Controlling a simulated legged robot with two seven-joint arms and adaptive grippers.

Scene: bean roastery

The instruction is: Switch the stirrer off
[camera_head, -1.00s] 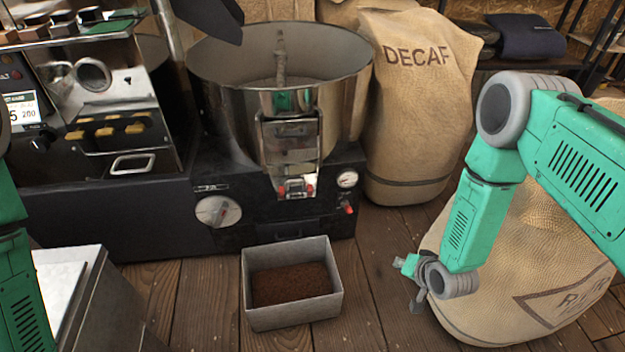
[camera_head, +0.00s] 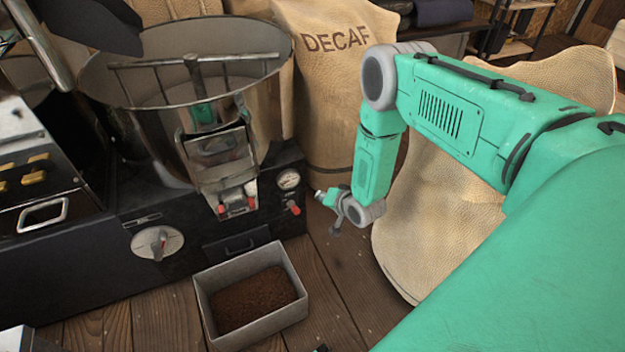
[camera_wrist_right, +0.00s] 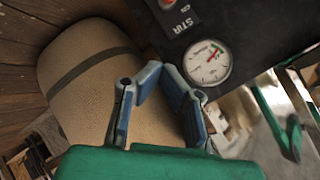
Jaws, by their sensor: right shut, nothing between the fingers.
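The stirrer (camera_head: 193,77) is a dark bar with a central post inside the round metal bowl (camera_head: 135,130). The stirrer switch (camera_head: 293,208) is a small red lever below the gauge on the machine's front. In the wrist view its red part (camera_wrist_right: 166,4) is cut by the top edge, beside the STIR label (camera_wrist_right: 180,22). My right gripper (camera_head: 328,198) is shut and empty, a little right of the switch and apart from it. Its fingers (camera_wrist_right: 161,76) show in the wrist view, below the label and left of the gauge. My left gripper is out of view.
The pressure gauge (camera_head: 289,180) sits just above the switch. A round dial (camera_head: 157,243) is further left. A metal bin (camera_head: 207,304) of ground coffee stands on the floor in front. The DECAF sack (camera_head: 340,110) is behind my right gripper, and another sack (camera_head: 440,235) stands beside it.

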